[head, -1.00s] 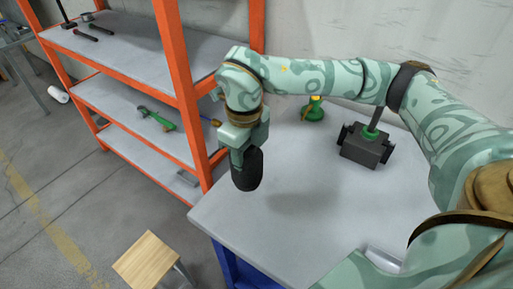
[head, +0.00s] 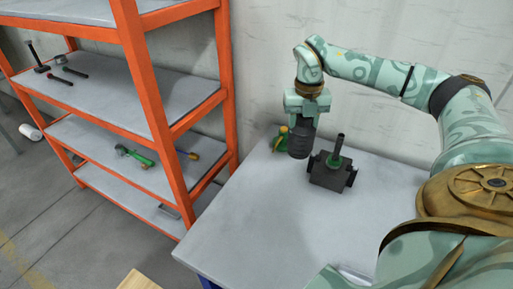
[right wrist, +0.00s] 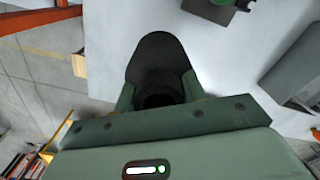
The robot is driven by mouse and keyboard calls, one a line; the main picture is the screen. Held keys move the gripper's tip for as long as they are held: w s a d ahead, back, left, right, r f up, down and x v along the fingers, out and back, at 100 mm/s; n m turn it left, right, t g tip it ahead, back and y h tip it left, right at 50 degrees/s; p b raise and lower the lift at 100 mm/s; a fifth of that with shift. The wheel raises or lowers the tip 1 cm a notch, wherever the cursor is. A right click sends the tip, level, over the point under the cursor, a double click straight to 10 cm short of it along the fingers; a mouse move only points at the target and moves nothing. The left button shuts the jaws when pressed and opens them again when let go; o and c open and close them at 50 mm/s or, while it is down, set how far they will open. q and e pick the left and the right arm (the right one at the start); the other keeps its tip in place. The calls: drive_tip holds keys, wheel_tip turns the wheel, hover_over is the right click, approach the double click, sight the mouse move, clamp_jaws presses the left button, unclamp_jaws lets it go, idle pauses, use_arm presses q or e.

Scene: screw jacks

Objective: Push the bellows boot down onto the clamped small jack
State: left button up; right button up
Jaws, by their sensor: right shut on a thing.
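The black bellows boot (head: 299,143) hangs upright below my right gripper (head: 304,122), which is shut on it. It also shows in the right wrist view (right wrist: 160,60) between the fingers. In the head view, the boot is above the table, left of the small jack (head: 335,157) and apart from it. The small jack has a green body and a dark screw standing up. It sits in a dark clamp block (head: 330,174) on the table. In the right wrist view, part of the clamp shows at the top (right wrist: 212,8). My left gripper is not in view.
Another green jack with a yellowish part (head: 281,140) stands on the table behind the boot, partly hidden. An orange shelf rack (head: 160,110) with tools stands left of the table (head: 250,215). The table's front is clear. A wooden stool top (head: 138,281) shows at the bottom edge.

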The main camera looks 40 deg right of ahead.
sight(342, 135)
drive_tip(key=s+d+r+m+b, duration=0.1)
drive_tip(key=s+d+m, duration=0.1)
drive_tip(key=d, duration=0.5)
drive_tip(key=s+d+r+m+b, duration=0.1)
drive_tip(key=d+m, duration=0.3)
drive_tip(key=d, duration=0.4)
drive_tip(key=shift+s+d, duration=0.2)
drive_tip(key=shift+s, duration=0.3)
drive_tip(key=shift+p, duration=0.5)
drive_tip(key=shift+f, duration=0.1)
drive_tip(key=shift+f+b, duration=2.8)
drive_tip(key=shift+f, duration=1.6)
drive_tip(key=shift+f, duration=0.1)
